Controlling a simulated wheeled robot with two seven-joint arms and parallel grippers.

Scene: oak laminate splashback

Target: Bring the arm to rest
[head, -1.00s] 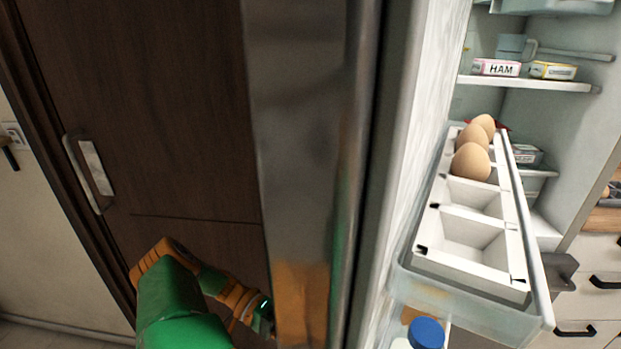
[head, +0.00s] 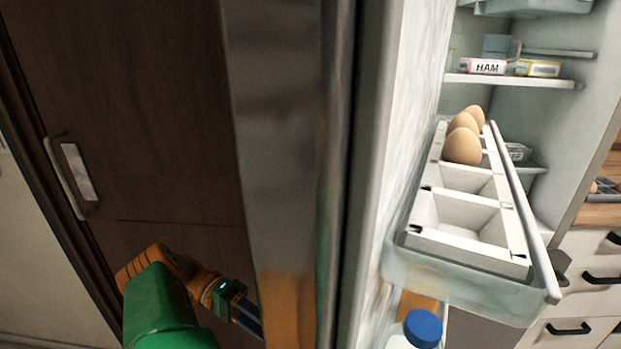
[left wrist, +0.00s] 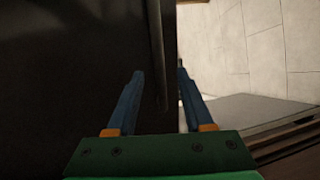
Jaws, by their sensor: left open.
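My left arm, green and orange, reaches in from the bottom left of the head view. My left gripper (head: 248,318) is beside the outer edge of the open fridge door (head: 285,150), and its tips are close to that edge. Whether a finger touches the door I cannot tell. My right gripper is in neither view.
The door's inner shelf holds a white egg tray (head: 470,245) with three eggs (head: 463,147) and a blue-capped bottle (head: 422,328) below. A ham box (head: 483,66) stands inside the fridge. A dark brown cabinet (head: 130,120) with a metal handle (head: 72,175) is at left.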

